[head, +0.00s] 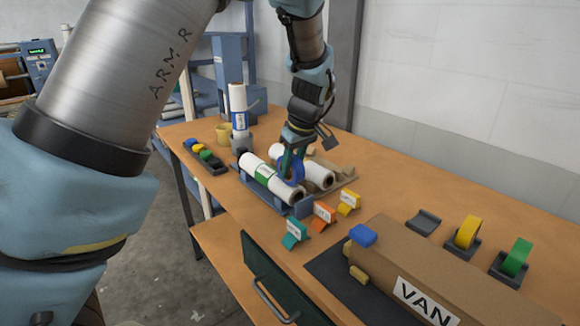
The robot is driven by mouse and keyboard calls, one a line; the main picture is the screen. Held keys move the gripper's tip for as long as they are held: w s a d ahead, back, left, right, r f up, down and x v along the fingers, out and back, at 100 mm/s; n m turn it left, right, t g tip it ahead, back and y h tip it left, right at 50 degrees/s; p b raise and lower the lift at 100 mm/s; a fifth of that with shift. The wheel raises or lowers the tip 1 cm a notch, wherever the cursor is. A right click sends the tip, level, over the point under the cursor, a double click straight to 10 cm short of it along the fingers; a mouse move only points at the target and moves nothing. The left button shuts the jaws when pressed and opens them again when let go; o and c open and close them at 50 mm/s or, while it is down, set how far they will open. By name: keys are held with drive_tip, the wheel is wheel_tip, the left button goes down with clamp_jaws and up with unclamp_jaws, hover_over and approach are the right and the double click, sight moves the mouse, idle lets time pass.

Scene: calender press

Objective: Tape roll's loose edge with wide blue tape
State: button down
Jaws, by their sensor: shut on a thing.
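My gripper (291,150) points down over the table and is shut on a blue tape roll (291,170). The blue tape is right at a white roll (282,187) with a green band, which lies in a blue-grey cradle (263,194). I cannot tell whether the tape touches this roll. A second white roll (318,174) lies behind it, partly hidden by the gripper and tape. The roll's loose edge cannot be made out. An empty tape holder (423,222) stands at the right, beside a yellow tape (467,231) and a green tape (516,257) in their holders.
Teal, orange and yellow label stands (322,214) are just in front of the cradle. An upright white roll (239,110) and coloured caps (206,156) are at left.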

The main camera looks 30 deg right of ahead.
sight(295, 159)
drive_tip(key=shift+s, duration=0.25)
drive_tip(key=shift+s+d, duration=0.1)
drive_tip(key=shift+s, duration=0.25)
drive_tip(key=shift+s, duration=0.1)
idle(0.3)
drive_tip(key=shift+s, duration=0.1)
drive_tip(key=shift+s+d+f+p, duration=0.1)
drive_tip(key=shift+s+p, duration=0.2)
drive_tip(key=shift+s, duration=0.1)
drive_tip(key=shift+r+p, duration=2.4)
drive_tip(key=shift+r, duration=0.65)
